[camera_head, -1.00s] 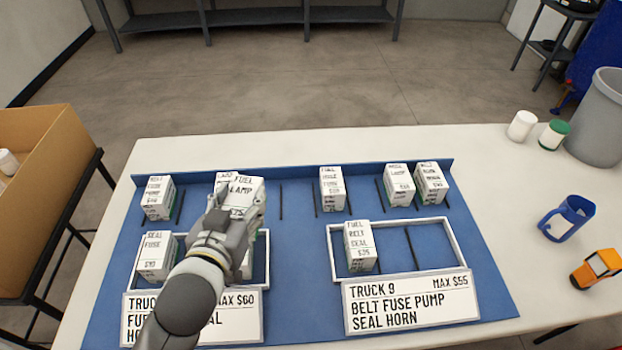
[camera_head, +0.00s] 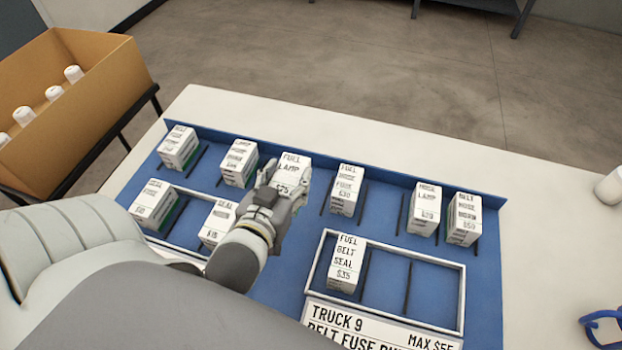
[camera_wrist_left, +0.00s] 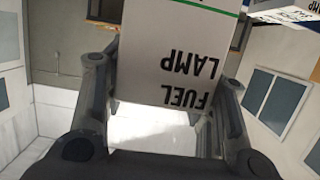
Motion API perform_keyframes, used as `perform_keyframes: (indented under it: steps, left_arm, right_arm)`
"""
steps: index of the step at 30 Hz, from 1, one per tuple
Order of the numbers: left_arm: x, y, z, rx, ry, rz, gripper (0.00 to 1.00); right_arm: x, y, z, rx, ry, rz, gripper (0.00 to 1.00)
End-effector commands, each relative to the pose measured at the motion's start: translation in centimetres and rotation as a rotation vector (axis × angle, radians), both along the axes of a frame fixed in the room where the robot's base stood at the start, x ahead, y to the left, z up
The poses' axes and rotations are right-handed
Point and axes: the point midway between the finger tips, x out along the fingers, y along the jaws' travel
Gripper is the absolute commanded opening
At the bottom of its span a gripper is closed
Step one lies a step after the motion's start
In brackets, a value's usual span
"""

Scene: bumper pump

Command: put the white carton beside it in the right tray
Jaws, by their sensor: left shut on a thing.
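My left gripper (camera_head: 282,188) is shut on a white carton marked FUEL LAMP (camera_head: 294,170), held near the back row of the blue board. In the left wrist view the same carton (camera_wrist_left: 175,60) sits between the two fingers (camera_wrist_left: 158,105), its lettering upside down. The right tray (camera_head: 462,295) is a white-rimmed frame behind the TRUCK 9 sign. A white carton marked FUEL BELT SEAL (camera_head: 346,264) stands upright in its left compartment. The compartments to its right look empty. My right gripper is not in view.
The left tray (camera_head: 190,190) holds two cartons, partly hidden by my arm. Several white cartons stand along the back row, including FUEL HOSE FUSE (camera_head: 346,190). A blue cup (camera_head: 603,328) is at the right edge. A cardboard box (camera_head: 95,110) stands left.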

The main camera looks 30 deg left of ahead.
Motion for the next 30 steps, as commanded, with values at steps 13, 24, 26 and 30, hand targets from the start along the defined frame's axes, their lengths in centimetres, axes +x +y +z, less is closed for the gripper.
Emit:
perform_keyframes:
  steps: [13,24,26,30]
  left_arm:
    - [7.8,1.2,-5.6,0.002,-0.001,-0.002,0.18]
    - [9.8,1.6,-9.2,0.001,0.003,-0.001,0.18]
    - [9.7,1.5,-10.0,0.0,0.002,-0.001,0.18]
    - [9.8,1.5,-11.1,0.0,-0.001,-0.001,0.18]
  right_arm:
    - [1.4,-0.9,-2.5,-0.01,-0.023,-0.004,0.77]
    - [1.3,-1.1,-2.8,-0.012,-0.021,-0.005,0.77]
    - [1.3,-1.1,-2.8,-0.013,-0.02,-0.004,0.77]
    - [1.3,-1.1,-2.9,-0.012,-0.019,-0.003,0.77]
